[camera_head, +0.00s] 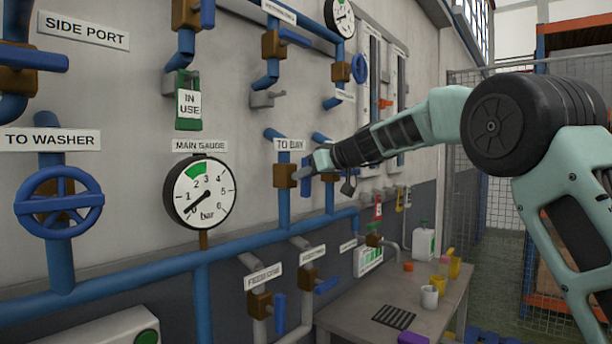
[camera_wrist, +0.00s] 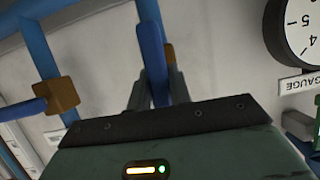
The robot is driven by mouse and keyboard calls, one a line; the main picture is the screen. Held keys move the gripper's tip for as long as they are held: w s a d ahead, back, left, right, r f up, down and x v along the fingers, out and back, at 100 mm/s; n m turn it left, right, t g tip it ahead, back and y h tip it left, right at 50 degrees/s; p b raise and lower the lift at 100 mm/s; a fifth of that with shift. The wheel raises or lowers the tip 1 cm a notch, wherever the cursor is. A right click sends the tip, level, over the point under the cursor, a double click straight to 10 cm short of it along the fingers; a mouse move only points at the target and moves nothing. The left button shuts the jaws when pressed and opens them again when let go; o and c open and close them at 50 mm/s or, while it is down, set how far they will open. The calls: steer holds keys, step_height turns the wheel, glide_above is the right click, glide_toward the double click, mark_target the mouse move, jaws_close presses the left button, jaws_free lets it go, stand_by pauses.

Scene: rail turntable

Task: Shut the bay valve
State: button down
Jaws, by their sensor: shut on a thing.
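The bay valve has a brown body (camera_head: 283,176) on a vertical blue pipe, below the sign reading TO BAY (camera_head: 289,144). Its blue lever (camera_wrist: 152,55) stands between my gripper's fingers in the wrist view. The brown valve body also shows behind the lever there (camera_wrist: 169,50). My gripper (camera_head: 302,175) is at the valve in the head view, shut on the lever. The lever looks roughly in line with its pipe. The gripper partly hides the lever in the head view, so its exact angle is hard to tell.
The main gauge (camera_head: 201,192) hangs left of the valve, its needle low. Another valve (camera_wrist: 58,95) sits close by in the wrist view. A handwheel (camera_head: 58,203) is at far left. Below right stands a table (camera_head: 350,322) with cups and bottles.

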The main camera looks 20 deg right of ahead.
steer(key=m, duration=0.1)
steer(key=m+y+b, duration=0.1)
steer(key=shift+w+d+f+m+g+y, duration=0.1)
steer(key=shift+d+m+g+y, duration=0.2)
steer(key=shift+g, duration=0.1)
steer(key=m+y+b, duration=0.1)
steer(key=m, duration=0.1)
steer(key=m+g+y+b, duration=0.1)
steer(key=shift+w+d+f+m, duration=0.1)
steer(key=shift+w+f+m, duration=0.05)
steer(key=shift+m, duration=0.25)
steer(key=m+y+b, duration=0.1)
steer(key=m+y, duration=0.1)
steer(key=m, duration=0.1)
steer(key=shift+d+f+b, duration=0.1)
steer(key=shift+f+b, duration=0.1)
steer(key=shift+b, duration=0.15)
steer(key=shift+f+m+t+y+b, duration=0.15)
steer(key=shift+m+y+b, duration=0.35)
steer(key=shift+m, duration=0.45)
steer(key=shift+r+m+t+y+b, duration=0.15)
steer(key=shift+m+y+b, duration=0.15)
steer(key=shift+m+b, duration=0.45)
steer(key=shift+f+m, duration=0.1)
steer(key=shift+m, duration=0.3)
steer(key=c, duration=1.3)
jaws_free()
